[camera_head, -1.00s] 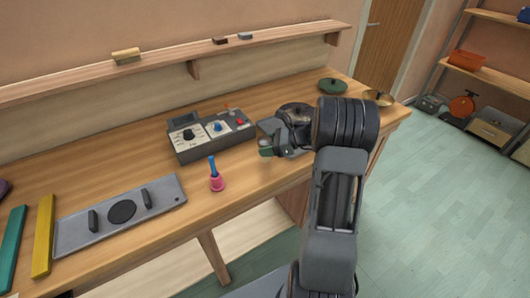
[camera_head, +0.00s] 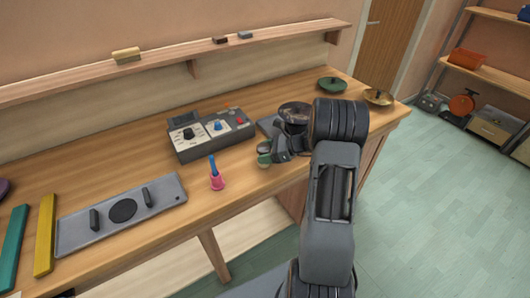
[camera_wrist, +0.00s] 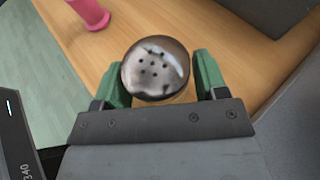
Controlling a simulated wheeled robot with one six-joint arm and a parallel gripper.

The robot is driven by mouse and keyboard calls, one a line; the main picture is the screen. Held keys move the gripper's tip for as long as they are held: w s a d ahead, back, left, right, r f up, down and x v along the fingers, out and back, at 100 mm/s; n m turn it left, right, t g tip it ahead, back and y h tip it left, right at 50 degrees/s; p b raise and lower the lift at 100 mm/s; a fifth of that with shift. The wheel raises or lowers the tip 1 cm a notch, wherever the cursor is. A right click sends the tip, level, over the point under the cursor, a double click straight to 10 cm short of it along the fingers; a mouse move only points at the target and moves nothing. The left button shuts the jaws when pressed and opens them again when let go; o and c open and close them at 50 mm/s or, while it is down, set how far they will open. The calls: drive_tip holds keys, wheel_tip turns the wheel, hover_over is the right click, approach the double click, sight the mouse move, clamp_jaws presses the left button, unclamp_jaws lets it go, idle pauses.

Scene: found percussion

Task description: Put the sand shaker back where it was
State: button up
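The sand shaker (camera_wrist: 155,68) shows in the wrist view as a shiny, rounded metal top with several small holes. A little wood-coloured surface shows below it. My gripper (camera_wrist: 160,78) has its two green finger pads close against the left and right sides of the shaker, and appears shut on it. In the head view my gripper (camera_head: 264,154) is low over the front part of the wooden bench (camera_head: 120,160), right of the pink bell. The shaker is mostly hidden there, and I cannot tell whether its base touches the bench.
The pink bell with a blue handle (camera_head: 217,180) stands nearby on the left; its pink part shows in the wrist view (camera_wrist: 88,12). A grey control box (camera_head: 212,137) stands behind. A grey panel (camera_head: 75,232) lies further left. Green (camera_head: 332,86) and brass (camera_head: 378,98) dishes sit at the right.

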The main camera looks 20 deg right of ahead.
drive_tip(key=shift+o, duration=1)
drive_tip(key=shift+r, duration=0.2)
drive_tip(key=b+v, duration=0.1)
drive_tip(key=v, duration=1)
drive_tip(key=s+a+r+n+g+h, duration=0.2)
drive_tip(key=s+a+n+g, duration=0.1)
drive_tip(key=a+n, duration=0.3)
drive_tip(key=s+a+r+n+g+h, duration=0.2)
drive_tip(key=s+a+n, duration=0.15)
drive_tip(key=a, duration=0.45)
drive_tip(key=s+a+r+n+t+h, duration=0.2)
drive_tip(key=s+a+n+h, duration=0.3)
drive_tip(key=s+n, duration=0.5)
drive_tip(key=n+h, duration=0.2)
drive_tip(key=n, duration=0.3)
drive_tip(key=shift+s+a+r, duration=0.15)
drive_tip(key=shift+a+r, duration=0.15)
drive_tip(key=shift+a, duration=0.05)
